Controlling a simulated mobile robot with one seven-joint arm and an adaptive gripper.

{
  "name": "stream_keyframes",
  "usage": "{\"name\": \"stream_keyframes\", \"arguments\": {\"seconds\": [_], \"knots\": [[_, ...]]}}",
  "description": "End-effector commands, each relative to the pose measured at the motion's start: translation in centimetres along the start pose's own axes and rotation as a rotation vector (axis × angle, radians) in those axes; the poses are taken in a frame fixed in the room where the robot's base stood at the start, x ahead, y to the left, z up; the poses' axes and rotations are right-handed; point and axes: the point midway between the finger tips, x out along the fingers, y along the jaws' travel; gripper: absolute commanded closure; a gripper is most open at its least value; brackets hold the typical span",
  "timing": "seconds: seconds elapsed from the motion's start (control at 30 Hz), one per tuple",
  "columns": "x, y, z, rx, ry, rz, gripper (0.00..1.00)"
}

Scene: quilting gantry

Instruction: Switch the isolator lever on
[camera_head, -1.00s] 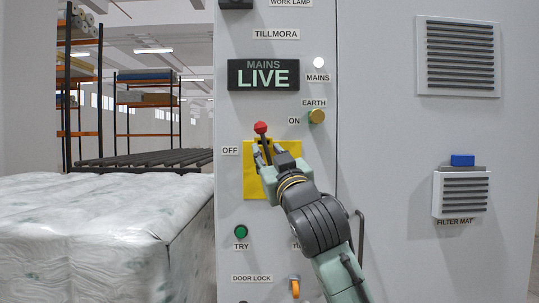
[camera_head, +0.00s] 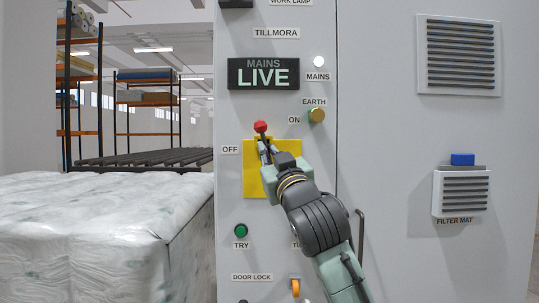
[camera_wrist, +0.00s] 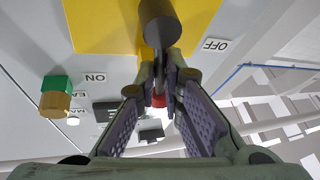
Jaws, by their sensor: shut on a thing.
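The isolator lever has a red ball knob (camera_head: 261,127) and stands in front of a yellow plate (camera_head: 290,155) on the grey cabinet. The OFF label (camera_head: 230,150) is left of the plate and the ON label (camera_head: 294,120) is above it to the right. My gripper (camera_head: 266,148) is shut on the lever just below the knob. In the wrist view the fingertips (camera_wrist: 165,78) close around the lever, with the red knob (camera_wrist: 158,102) partly hidden behind them. Most of the shaft is hidden in the head view.
A lit MAINS LIVE sign (camera_head: 263,75) is above the lever. A brass EARTH knob (camera_head: 317,116) sticks out to its upper right. A green TRY button (camera_head: 241,231) and an orange door lock (camera_head: 295,287) are lower. A wrapped pallet load (camera_head: 90,235) stands at left.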

Motion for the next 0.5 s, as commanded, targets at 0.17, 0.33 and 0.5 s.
{"name": "stream_keyframes", "arguments": {"seconds": [0.17, 0.33, 0.5], "knots": [[-0.02, -0.04, 0.03, 0.005, 0.001, 0.001, 1.0], [-0.11, 0.16, 0.14, 0.095, 0.022, 0.04, 1.0], [-0.23, 0.73, 0.12, 0.207, 0.046, 0.094, 1.0]]}}
